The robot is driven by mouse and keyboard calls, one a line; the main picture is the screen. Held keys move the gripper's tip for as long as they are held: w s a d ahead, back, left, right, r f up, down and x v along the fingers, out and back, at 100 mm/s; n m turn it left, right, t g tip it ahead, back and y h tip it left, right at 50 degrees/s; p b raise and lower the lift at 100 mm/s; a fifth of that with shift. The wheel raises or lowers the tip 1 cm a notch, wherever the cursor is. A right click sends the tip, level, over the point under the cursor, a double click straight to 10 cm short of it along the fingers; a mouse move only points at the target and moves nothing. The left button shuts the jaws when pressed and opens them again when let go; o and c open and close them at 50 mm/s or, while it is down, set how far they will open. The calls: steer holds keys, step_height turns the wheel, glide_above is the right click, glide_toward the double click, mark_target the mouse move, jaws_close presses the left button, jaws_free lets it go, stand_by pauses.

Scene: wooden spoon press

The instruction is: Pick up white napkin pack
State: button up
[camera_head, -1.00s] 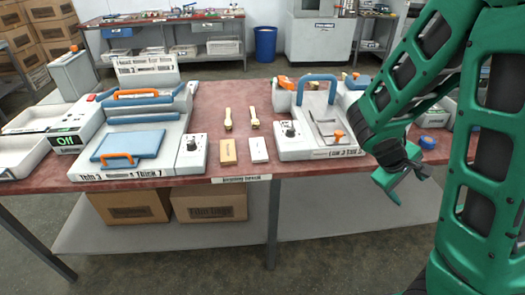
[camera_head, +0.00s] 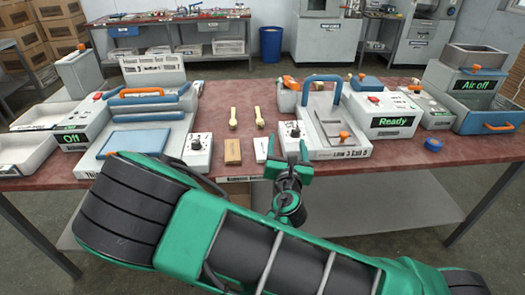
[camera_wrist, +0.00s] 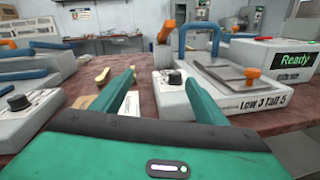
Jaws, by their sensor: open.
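The white napkin pack (camera_head: 261,149) lies flat near the front edge of the red table, just right of a brown pack (camera_head: 232,151). My gripper (camera_head: 289,163) is at the table's front edge, slightly right of the white pack. Its fingers are apart and nothing is held between them. In the wrist view the two green fingers (camera_wrist: 160,76) point over the table. Part of the white pack (camera_wrist: 131,104) shows just right of the left finger, which hides the rest of it.
A machine with a knob box (camera_head: 293,138) stands close to the right of the white pack. Another knob box (camera_head: 197,150) stands left of the brown pack. Two wooden spoons (camera_head: 259,117) lie behind the packs. Boxes with "Ready" (camera_head: 391,120) and "Air off" displays are farther right.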

steer(key=a+n+y, duration=0.1)
steer(key=a, duration=0.1)
steer(key=a+n+y, duration=0.1)
steer(key=a, duration=0.1)
steer(key=s+a+f+n+y, duration=0.1)
steer(key=a+n, duration=0.1)
steer(key=shift+s+a, duration=0.1)
steer(key=shift+a, duration=0.05)
steer(key=shift+a+f, duration=0.1)
steer(key=shift+f, duration=0.05)
glide_toward(264, 154)
steer(key=shift+w+f, duration=0.15)
steer(key=shift+w, duration=1.1)
steer(key=shift+w+a, duration=0.15)
steer(key=shift+w, duration=3.6)
steer(key=c, duration=1.1)
